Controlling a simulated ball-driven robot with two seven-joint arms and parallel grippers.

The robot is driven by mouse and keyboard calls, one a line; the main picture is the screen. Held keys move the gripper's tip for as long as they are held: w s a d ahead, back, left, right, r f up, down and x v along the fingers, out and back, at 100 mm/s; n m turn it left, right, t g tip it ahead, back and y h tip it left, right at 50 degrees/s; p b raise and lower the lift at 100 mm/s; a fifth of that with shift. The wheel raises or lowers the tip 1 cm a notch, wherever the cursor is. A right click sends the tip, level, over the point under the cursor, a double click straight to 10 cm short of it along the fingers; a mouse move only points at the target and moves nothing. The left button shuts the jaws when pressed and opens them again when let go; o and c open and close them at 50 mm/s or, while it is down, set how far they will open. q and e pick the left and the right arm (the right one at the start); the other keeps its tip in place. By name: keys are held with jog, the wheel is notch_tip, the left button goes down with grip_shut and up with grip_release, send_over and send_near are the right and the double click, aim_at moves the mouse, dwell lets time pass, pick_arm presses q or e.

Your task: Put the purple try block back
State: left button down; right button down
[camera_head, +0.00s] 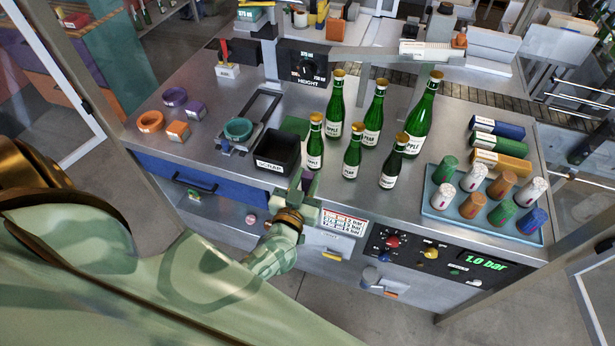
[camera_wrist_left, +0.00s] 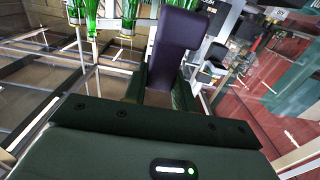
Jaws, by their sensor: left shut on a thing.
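The purple try block (camera_wrist_left: 175,40) is a long dark purple piece that stands out from between the fingers of my left gripper (camera_wrist_left: 160,85) in the left wrist view. In the head view the left gripper (camera_head: 305,190) is shut on it in front of the table's front edge, close to the black SCRAP bin (camera_head: 278,151). Only a small purple part of the block (camera_head: 312,183) shows there. My right gripper is in neither view.
Green bottles (camera_head: 371,130) stand just beyond the gripper. A teal ring (camera_head: 238,129) sits in a fixture. A purple ring (camera_head: 174,96), an orange ring (camera_head: 150,121) and small blocks lie at left. A blue tray (camera_head: 438,206) of capsules is at right.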

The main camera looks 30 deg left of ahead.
pick_arm(q)
jog(key=w+a+f+b, duration=0.2)
jog(key=w+f+b, duration=0.1)
jog(key=b, duration=0.1)
jog(key=w+a+f+b, duration=0.2)
jog(key=w+f+b, duration=0.1)
jog(key=w+b, duration=0.1)
jog(key=w+a+f+b, duration=0.3)
jog(key=w+b, duration=0.1)
jog(key=b, duration=0.2)
jog(key=shift+w+f, duration=0.15)
jog(key=shift+w, duration=0.05)
jog(key=f+b, duration=0.2)
jog(key=b, duration=0.1)
jog(key=f+b, duration=0.1)
jog(key=shift+w+a+f, duration=0.1)
jog(key=shift+w+f, duration=0.2)
jog(key=shift+f, duration=0.05)
jog(key=shift+r, duration=0.25)
jog(key=shift+f, duration=0.15)
jog(key=c, duration=1.1)
grip_release()
jog(key=shift+f, duration=0.1)
